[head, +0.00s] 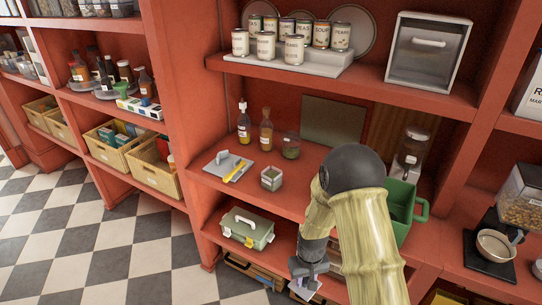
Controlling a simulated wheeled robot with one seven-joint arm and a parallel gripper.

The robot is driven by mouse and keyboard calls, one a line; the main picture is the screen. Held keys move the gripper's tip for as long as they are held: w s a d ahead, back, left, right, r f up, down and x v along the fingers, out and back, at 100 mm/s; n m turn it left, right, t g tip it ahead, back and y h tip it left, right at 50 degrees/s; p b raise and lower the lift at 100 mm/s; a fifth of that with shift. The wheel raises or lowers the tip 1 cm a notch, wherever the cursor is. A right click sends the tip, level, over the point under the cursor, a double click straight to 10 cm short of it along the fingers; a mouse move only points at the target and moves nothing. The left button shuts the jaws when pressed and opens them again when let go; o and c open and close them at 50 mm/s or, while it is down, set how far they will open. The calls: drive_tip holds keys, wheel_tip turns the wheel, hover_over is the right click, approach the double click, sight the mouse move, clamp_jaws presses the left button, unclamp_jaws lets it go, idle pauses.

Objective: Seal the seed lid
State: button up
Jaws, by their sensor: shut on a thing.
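My gripper (308,272) hangs low at the bottom centre, in front of the lower shelf. It is shut on a small pale, purplish thing (303,289), partly cut off by the frame edge and too small to identify. No thing is clearly marked as the seed lid. A green box with a white handle on its lid and a yellow latch (247,228) stands on the lower shelf, left of my gripper. A clear container of grain or seed (522,193) stands at the far right, partly cut off. My arm hides part of the counter and lower shelf.
On the red counter (300,205) are a grey handled plate (229,165) with a yellow tool, a small grey square pot (271,179), two bottles, a jar and a green bin (402,208). Wooden drawers sit below. The checkered floor (110,250) at left is free.

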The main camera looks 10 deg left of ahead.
drive_tip(key=w+d+f+m+b, duration=0.1)
drive_tip(key=d+f+m, duration=0.3)
drive_tip(key=d, duration=0.9)
drive_tip(key=shift+w+d+f, duration=0.3)
drive_tip(key=shift+w+f, duration=0.05)
drive_tip(key=shift+f, duration=0.3)
